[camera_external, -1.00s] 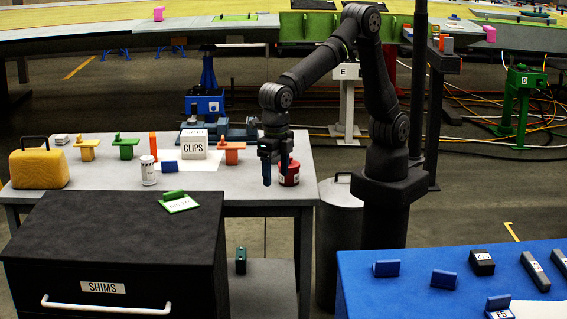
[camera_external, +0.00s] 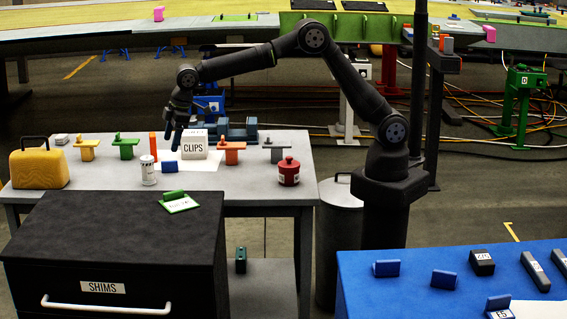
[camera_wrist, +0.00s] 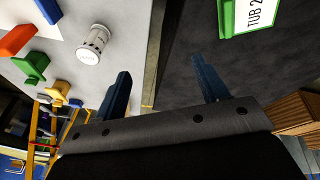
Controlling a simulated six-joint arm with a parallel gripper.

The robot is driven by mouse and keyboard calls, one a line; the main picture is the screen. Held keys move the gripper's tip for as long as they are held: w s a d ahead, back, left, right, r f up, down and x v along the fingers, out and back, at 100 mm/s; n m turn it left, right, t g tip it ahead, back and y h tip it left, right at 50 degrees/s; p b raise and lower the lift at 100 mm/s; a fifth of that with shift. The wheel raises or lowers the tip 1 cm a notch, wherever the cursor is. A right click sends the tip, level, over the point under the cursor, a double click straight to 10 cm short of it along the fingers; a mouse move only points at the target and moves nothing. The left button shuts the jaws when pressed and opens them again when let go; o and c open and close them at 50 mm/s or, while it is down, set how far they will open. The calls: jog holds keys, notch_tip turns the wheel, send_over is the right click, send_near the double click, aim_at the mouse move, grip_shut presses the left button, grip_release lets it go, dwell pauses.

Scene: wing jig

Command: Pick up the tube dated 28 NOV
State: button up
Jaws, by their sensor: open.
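A white cylindrical container (camera_external: 148,170) with a printed label stands upright on the grey table, and it also shows in the wrist view (camera_wrist: 92,44). Its print is too small to read, so I cannot tell whether it is the tube dated 28 NOV. A red lidded pot (camera_external: 289,172) with a white label stands near the table's right edge. My gripper (camera_external: 172,142) is open and empty, raised above the table by the CLIPS box. Its two blue fingers (camera_wrist: 160,67) are spread in the wrist view, with the white container apart from them at upper left.
The CLIPS box (camera_external: 193,145), blue block (camera_external: 170,167), orange upright block (camera_external: 153,146) and several coloured clamps stand close by. A yellow case (camera_external: 39,168) is at left. The black SHIMS cabinet (camera_external: 100,240) stands in front, with a green-edged tag (camera_external: 179,203) on top.

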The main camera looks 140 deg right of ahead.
jog(key=s+d+m+h, duration=0.1)
jog(key=s+d+m, duration=0.25)
jog(key=d, duration=0.35)
jog(key=s+d+m, duration=0.3)
jog(key=d+m, duration=0.1)
jog(key=d, duration=0.4)
send_near(148, 166)
jog(key=shift+m, duration=0.25)
jog(key=d+f, duration=0.1)
jog(key=f, duration=0.1)
jog(key=s+d+f, duration=0.1)
jog(key=d+f, duration=0.1)
jog(key=shift+d+f, duration=0.25)
jog(key=shift+f, duration=0.05)
jog(key=shift+w+x, duration=0.15)
jog(key=shift+x, duration=1.3)
jog(key=shift+w+x, duration=0.2)
jog(key=shift+x, duration=1.3)
jog(key=shift+a, duration=0.1)
jog(key=c, duration=1.1)
